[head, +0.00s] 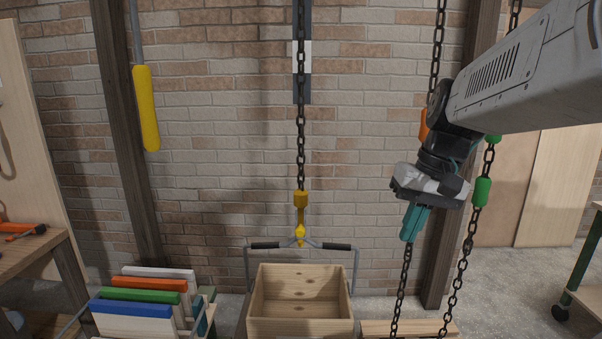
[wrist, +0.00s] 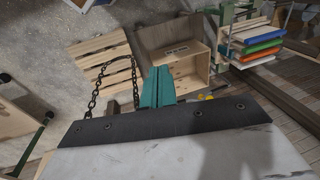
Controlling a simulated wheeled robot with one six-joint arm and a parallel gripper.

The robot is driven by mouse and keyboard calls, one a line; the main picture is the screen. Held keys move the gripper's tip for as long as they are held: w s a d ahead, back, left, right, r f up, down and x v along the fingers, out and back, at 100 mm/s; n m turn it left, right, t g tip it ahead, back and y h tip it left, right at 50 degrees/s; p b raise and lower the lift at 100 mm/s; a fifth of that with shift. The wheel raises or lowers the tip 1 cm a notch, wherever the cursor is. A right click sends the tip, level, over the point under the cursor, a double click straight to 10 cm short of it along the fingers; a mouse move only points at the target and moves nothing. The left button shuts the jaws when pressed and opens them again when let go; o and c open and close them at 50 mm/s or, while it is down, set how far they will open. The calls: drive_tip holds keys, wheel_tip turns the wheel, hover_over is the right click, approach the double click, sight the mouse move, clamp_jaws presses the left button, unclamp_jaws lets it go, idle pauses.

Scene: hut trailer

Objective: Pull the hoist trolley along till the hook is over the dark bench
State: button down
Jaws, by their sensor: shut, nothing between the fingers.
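The yellow hook (head: 300,232) hangs on a dark chain (head: 301,130) in the middle of the head view. The trolley is out of view above. No bench that I can name as the dark one is visible.
A wooden workbench (head: 35,245) with an orange tool stands at the left. A rack of coloured boards (head: 145,296) is left of the crate. A yellow handle (head: 146,108) hangs at the upper left. A slatted pallet (wrist: 98,62) lies below the hand chain. Dark posts stand against the brick wall.

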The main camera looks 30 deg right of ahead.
drive_tip(key=d+r+n+t, duration=0.1)
drive_tip(key=d+r+t, duration=0.3)
drive_tip(key=d, duration=0.6)
drive_tip(key=d+r+t, duration=0.1)
drive_tip(key=d+r, duration=0.5)
drive_tip(key=d, duration=0.4)
drive_tip(key=x, duration=1)
drive_tip(key=shift+w+a+r+y, duration=0.2)
drive_tip(key=shift+w+a+y, duration=0.1)
drive_tip(key=shift+w+a, duration=0.15)
